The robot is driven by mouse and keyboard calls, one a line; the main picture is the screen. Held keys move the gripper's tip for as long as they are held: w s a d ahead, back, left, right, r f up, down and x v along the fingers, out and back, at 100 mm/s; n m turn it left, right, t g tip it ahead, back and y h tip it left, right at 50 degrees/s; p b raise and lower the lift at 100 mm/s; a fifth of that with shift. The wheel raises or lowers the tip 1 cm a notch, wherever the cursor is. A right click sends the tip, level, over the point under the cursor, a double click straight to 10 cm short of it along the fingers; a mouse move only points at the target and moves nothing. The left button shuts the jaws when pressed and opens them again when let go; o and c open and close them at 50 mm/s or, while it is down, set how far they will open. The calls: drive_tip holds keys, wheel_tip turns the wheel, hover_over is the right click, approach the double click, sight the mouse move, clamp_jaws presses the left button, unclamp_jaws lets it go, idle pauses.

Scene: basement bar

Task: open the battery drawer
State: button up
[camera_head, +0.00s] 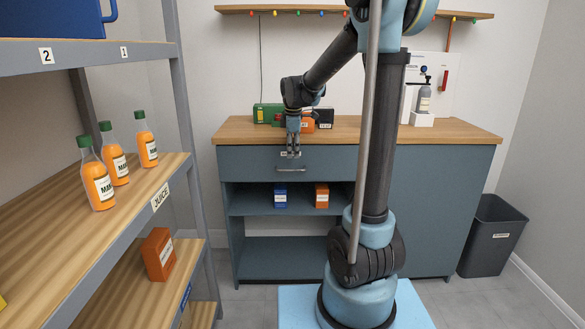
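A blue-grey drawer (247,163) sits just under the wooden top of the bar cabinet. Its front looks flush with the cabinet, so it appears closed. It has a thin metal bar handle (291,169) in the middle and a small label above it, partly covered and too small to read. My gripper (291,153) points down in front of the drawer front, just above the handle in the picture. I cannot tell whether it touches the drawer. Its fingers are too small to tell open from shut, and nothing is visible between them.
The counter (456,132) bears several boxes behind my gripper and a bottle on a stand (424,102) at the right. Open shelves below hold a blue box (280,195) and an orange box (321,195). A shelving rack (160,168) with juice bottles stands left; a bin (492,236) stands right.

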sight(293, 170)
drive_tip(key=f, duration=0.2)
drive_tip(key=w+f, duration=0.1)
drive_tip(key=f, duration=0.4)
drive_tip(key=shift+w+f, duration=0.3)
drive_tip(key=shift+f, duration=0.1)
clamp_jaws()
